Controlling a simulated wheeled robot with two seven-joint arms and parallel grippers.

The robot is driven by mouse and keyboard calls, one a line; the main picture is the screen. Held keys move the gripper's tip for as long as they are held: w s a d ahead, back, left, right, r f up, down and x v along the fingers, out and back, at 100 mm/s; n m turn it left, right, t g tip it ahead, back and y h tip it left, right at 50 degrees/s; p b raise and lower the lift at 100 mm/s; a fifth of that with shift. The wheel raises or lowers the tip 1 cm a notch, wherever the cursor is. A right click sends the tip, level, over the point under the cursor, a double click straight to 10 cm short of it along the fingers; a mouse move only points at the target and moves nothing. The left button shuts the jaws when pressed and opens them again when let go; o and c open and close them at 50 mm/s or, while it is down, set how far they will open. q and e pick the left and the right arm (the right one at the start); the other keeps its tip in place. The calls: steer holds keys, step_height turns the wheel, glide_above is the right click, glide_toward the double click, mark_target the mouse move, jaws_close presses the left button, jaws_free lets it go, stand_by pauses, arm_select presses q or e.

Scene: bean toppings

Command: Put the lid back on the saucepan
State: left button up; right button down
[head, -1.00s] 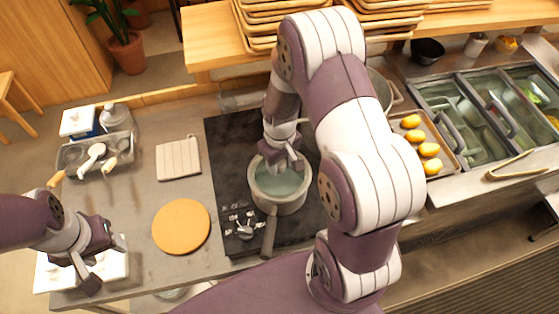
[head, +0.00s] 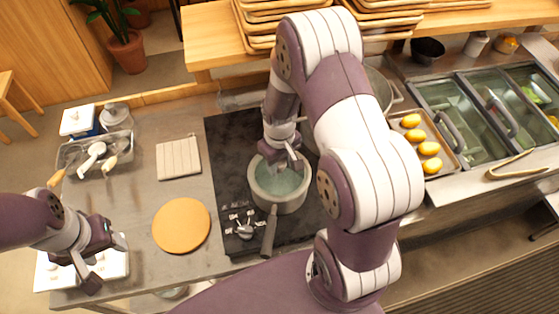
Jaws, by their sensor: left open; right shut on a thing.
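The grey saucepan (head: 282,203) stands on the dark stove top with its handle (head: 269,236) toward the front. A pale teal round surface, looking like the glass lid (head: 281,183), fills its opening. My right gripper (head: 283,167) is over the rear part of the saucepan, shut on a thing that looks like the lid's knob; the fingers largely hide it. I cannot tell whether the lid rests fully on the rim. My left gripper (head: 94,268) is open at the lower left, apart from the saucepan.
A round wooden board (head: 181,226) lies left of the stove (head: 225,150). A tray of yellow items (head: 447,155) and cold bins (head: 470,115) are at right. My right arm hides part of the stove.

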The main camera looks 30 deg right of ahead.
steer(key=shift+f, duration=0.15)
stand_by(0.6)
jaws_free()
stand_by(0.7)
step_height(320, 180, up, 7)
steer(key=p, duration=0.6)
jaws_close()
stand_by(0.3)
